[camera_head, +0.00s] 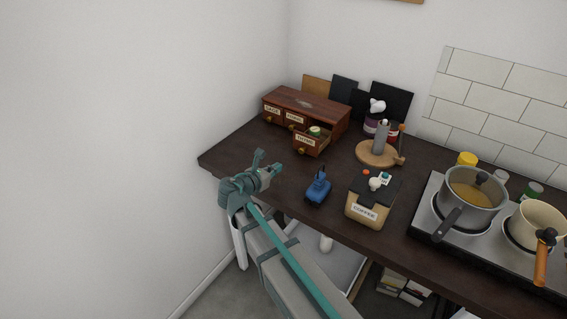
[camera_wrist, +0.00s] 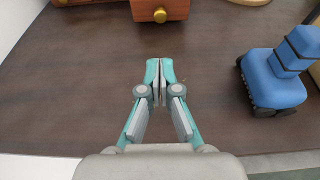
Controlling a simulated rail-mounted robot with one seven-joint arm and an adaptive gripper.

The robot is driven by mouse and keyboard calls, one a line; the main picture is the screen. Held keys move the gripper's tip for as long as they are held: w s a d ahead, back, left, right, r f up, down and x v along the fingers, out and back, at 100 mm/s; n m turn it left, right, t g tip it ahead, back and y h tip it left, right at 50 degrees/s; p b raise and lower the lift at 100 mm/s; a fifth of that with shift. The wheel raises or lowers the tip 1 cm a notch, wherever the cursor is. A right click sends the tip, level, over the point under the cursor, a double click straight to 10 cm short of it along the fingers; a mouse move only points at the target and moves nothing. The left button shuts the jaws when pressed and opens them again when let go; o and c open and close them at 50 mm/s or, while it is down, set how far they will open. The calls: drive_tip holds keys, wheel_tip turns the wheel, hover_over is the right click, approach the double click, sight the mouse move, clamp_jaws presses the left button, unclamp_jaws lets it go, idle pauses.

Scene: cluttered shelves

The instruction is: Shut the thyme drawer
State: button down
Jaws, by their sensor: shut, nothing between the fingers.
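The thyme drawer (camera_head: 309,144) is pulled out of a small dark-red wooden cabinet (camera_head: 321,103) at the back left of the counter. Its front carries a THYME label and a round knob, and a small jar with a green lid stands in it. A wooden front with a copper-coloured knob (camera_wrist: 160,15), which looks like this drawer, shows at the top of the wrist view; its label is out of view. My gripper (camera_head: 266,166) is shut and empty, over the counter in front of the drawer and apart from it. Its fingertips (camera_wrist: 160,68) point towards the knob.
The SAGE drawer (camera_head: 272,110) and another drawer beside it are shut. A blue toy-like vehicle (camera_head: 318,189) stands to my gripper's right, also in the wrist view (camera_wrist: 275,75). A coffee canister (camera_head: 367,205), round board (camera_head: 373,156) and stove are farther right. Counter between gripper and drawer is clear.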

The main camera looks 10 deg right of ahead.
sight(300, 152)
drive_tip(key=p+x, duration=0.1)
drive_tip(key=x, duration=0.3)
drive_tip(key=p+x, duration=0.1)
drive_tip(key=x, duration=0.3)
drive_tip(key=r+p+x, duration=0.1)
drive_tip(key=x, duration=0.4)
drive_tip(key=shift+w+d, duration=0.2)
